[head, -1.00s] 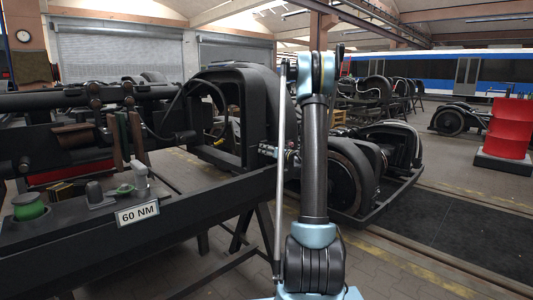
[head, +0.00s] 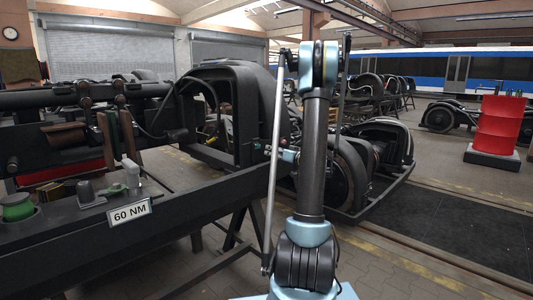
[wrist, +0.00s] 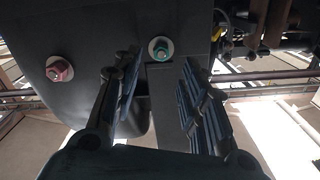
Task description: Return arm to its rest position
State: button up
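My arm stands folded upright in the middle of the head view, with its blue and black links in front of the bogie. My gripper (wrist: 160,95) shows in the wrist view with its two ribbed fingers apart and nothing between them. Beyond the fingertips is a dark bogie frame (wrist: 90,85) with a green-marked bolt (wrist: 160,49) and a red-marked bolt (wrist: 59,69). The fingers do not appear to touch either bolt. In the head view the gripper itself is too unclear to make out behind my arm.
A dark bogie frame (head: 160,236) on trestles fills the left, with a "60 NM" sign (head: 129,213) and a green-topped part (head: 17,208). Another bogie (head: 385,150) stands behind my arm. A red barrel (head: 500,125) stands at the right. The floor at right front is open.

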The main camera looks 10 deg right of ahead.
jog(key=shift+v, duration=0.85)
jog(key=shift+a, duration=0.1)
jog(key=s+a+f+g+h, duration=0.15)
jog(key=s+a+g, duration=0.25)
jog(key=s+a, duration=0.5)
jog(key=s+a+f+g+h, duration=0.15)
jog(key=s+a+g, duration=0.25)
jog(key=s, duration=1)
jog(key=s+d+f+m+g+h, duration=0.1)
jog(key=s+d+f+h, duration=0.1)
jog(key=s, duration=0.6)
jog(key=s+d+f+m+g+h, duration=0.1)
jog(key=s+d+f+g+h, duration=0.1)
jog(key=s, duration=0.6)
jog(key=s+d+f+m+g+h, duration=0.1)
jog(key=s+d+f+h, duration=0.2)
jog(key=s+f, duration=0.2)
jog(key=s, duration=0.3)
jog(key=shift+s+f+h, duration=0.3)
jog(key=shift+s+f, duration=0.05)
jog(key=shift+s, duration=0.05)
